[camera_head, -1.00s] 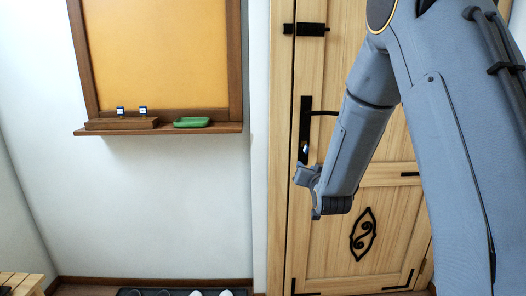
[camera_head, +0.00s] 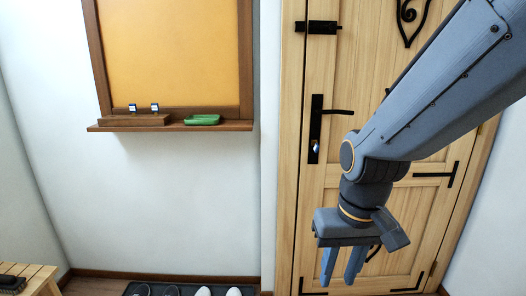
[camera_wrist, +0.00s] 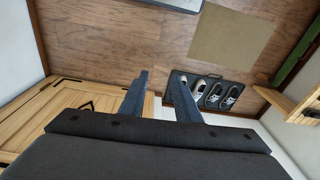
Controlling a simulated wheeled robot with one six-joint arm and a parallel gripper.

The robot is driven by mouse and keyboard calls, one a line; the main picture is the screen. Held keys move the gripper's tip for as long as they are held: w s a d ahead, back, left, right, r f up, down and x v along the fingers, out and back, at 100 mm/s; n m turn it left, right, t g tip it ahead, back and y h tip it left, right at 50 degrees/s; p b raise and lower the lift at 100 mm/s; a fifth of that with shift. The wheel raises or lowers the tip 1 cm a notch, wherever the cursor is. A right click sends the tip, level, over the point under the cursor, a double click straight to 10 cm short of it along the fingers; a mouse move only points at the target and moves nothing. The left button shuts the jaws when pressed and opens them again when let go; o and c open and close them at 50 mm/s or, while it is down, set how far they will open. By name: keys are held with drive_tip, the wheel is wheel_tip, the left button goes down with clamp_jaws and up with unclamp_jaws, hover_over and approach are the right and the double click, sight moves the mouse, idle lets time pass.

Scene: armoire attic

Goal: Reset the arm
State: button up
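My gripper (camera_head: 343,266) hangs from my bent arm in front of the wooden door (camera_head: 330,190), pointing down. Its two fingers are apart with nothing between them in the head view. In the wrist view my gripper (camera_wrist: 160,97) also shows two spread fingers over the wooden floor (camera_wrist: 110,45). The door with its black handle (camera_head: 316,130) is behind my arm, which hides part of it.
A board (camera_head: 170,50) hangs on the wall with a ledge (camera_head: 160,126) holding a green tray (camera_head: 203,119). Shoes stand on a dark mat (camera_wrist: 178,93). A slatted bench (camera_head: 40,279) is at the lower left. A beige rug (camera_wrist: 230,37) lies on clear floor.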

drive_tip(key=s+d+r+g+p, duration=0.1)
drive_tip(key=s+d+r+p, duration=0.3)
drive_tip(key=r+p, duration=0.3)
drive_tip(key=p, duration=0.5)
drive_tip(key=shift+s+d+m+h, duration=0.3)
drive_tip(key=shift+d+m, duration=0.1)
drive_tip(key=shift+o, duration=0.2)
drive_tip(key=shift+f, duration=0.1)
